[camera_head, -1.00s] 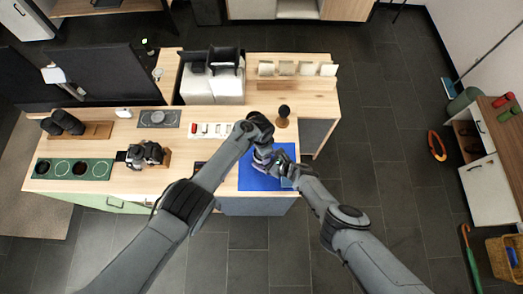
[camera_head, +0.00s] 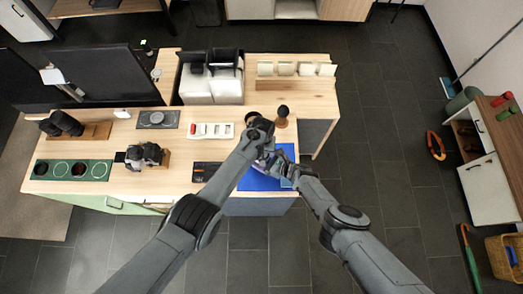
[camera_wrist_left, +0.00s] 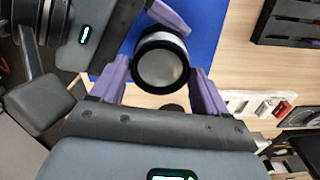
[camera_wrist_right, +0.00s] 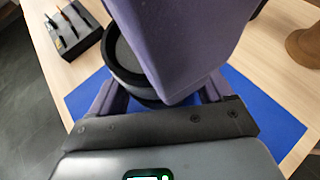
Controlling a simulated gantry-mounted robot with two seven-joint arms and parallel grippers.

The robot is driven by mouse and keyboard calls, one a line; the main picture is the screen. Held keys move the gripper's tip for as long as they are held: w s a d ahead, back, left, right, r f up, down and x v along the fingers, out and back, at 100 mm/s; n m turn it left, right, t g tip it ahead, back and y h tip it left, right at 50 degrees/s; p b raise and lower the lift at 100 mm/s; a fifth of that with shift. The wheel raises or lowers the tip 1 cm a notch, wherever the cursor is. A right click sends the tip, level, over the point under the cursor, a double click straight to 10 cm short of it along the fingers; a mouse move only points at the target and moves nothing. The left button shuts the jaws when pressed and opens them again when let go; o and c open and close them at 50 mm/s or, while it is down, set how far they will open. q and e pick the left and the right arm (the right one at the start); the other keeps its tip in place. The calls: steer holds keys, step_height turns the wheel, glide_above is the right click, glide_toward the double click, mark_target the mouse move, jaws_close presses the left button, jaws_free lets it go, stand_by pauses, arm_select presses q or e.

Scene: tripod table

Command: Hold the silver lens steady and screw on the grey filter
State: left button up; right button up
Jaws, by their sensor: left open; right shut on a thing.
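The lens (camera_wrist_left: 162,38), a short cylinder with a silver band and black rim, is held between the purple fingers of my right gripper (camera_wrist_right: 160,92). A round grey face in a black ring, apparently the grey filter (camera_wrist_left: 160,68), is at its end; I cannot tell whether it is threaded on. My left gripper (camera_wrist_left: 158,78) is open, with one finger on each side of the black ring, not visibly closed on it. In the right wrist view a left finger hides part of the dark ring (camera_wrist_right: 125,58). In the head view both grippers meet over the blue mat (camera_head: 262,183).
A black tray with slim tools (camera_wrist_right: 72,35) lies beside the mat. A camera (camera_head: 145,155), a green tray with round recesses (camera_head: 98,170) and a white holder (camera_head: 212,131) stand to the left. A dark-topped wooden stand (camera_head: 282,115) is behind the grippers.

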arm_select(q)
steer(key=shift+s+d, duration=0.15)
steer(key=shift+d, duration=0.15)
steer(key=c, duration=1.2)
arm_select(e)
steer(key=shift+a+r, duration=0.2)
steer(key=shift+a, duration=0.3)
arm_select(q)
steer(key=shift+m, duration=0.6)
steer(key=c, duration=0.3)
steer(key=shift+s+f+m, duration=0.1)
steer(key=shift+f+m, duration=0.05)
steer(key=shift+m, duration=0.85)
arm_select(e)
steer(key=shift+w+r, duration=0.1)
